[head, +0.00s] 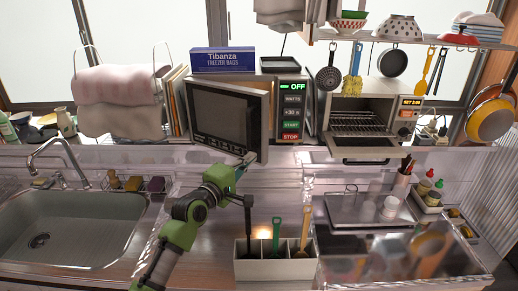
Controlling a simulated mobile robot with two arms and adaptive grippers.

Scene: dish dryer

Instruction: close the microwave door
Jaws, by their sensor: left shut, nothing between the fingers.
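The microwave (291,108) stands on the raised back shelf, with a lit green control panel on its right side. Its dark-windowed door (226,117) stands open, swung out toward me and angled across the left of the microwave body. My left gripper (247,160) is shut and empty at the lower right corner of the door. From this view I cannot tell whether it touches the door. The inside of the microwave is hidden behind the door. My right gripper is not in view.
A toaster oven (366,122) with its door down stands to the right. A freezer bag box (223,60) sits above the microwave door. A utensil holder (276,268) stands in front, beside my left arm. The sink (75,225) is at left.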

